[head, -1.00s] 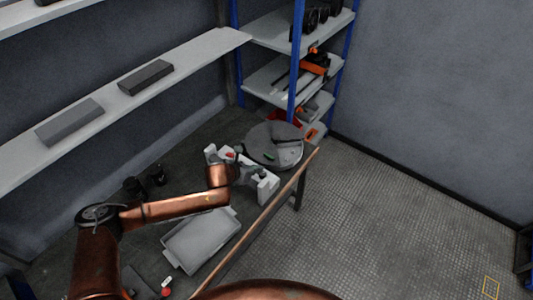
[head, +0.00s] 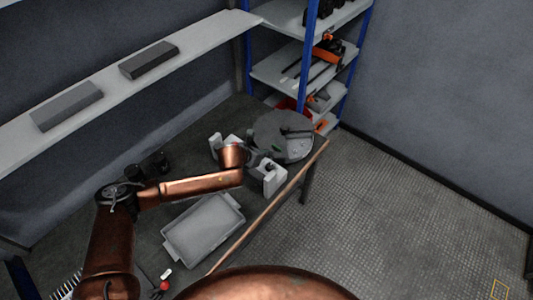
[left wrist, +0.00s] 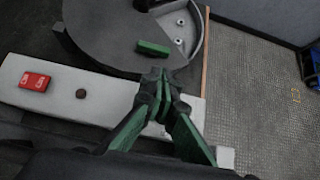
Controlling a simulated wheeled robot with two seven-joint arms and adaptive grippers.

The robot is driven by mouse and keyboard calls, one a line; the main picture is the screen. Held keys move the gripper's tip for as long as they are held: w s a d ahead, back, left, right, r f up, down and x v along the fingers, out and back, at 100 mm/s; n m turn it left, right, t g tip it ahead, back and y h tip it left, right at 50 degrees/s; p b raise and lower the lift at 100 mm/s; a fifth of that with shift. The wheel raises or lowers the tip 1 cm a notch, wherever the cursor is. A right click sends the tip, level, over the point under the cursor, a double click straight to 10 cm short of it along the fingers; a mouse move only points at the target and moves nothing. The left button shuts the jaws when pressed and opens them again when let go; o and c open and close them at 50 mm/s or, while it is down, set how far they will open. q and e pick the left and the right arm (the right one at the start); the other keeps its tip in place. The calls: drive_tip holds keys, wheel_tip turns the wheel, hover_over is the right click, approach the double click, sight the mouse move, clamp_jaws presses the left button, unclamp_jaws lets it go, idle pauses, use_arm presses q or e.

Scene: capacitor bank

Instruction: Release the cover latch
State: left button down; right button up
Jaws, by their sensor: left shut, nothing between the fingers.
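A round grey housing with a dark cover (head: 272,127) stands at the far end of the bench. In the left wrist view, the cover (left wrist: 105,35) leaves a pale section with round fittings (left wrist: 181,22) exposed. A green block (left wrist: 153,47), perhaps the latch, lies on the cover near that edge. My left gripper (left wrist: 163,76) is shut and empty, its green-sided fingers pointing at the housing just short of the green block. I cannot tell whether the fingertips touch the housing. In the head view the left gripper (head: 257,160) is small and partly hidden by my wrist.
A grey tray (head: 240,209) and dark cylinders (head: 158,162) are on the bench. Blue-posted shelves (head: 308,50) stand behind. Open floor lies right.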

sight(277, 148)
use_arm(q)
drive_tip(key=b+x, duration=0.1)
drive_tip(key=x, duration=0.6)
drive_tip(key=shift+d, duration=0.1)
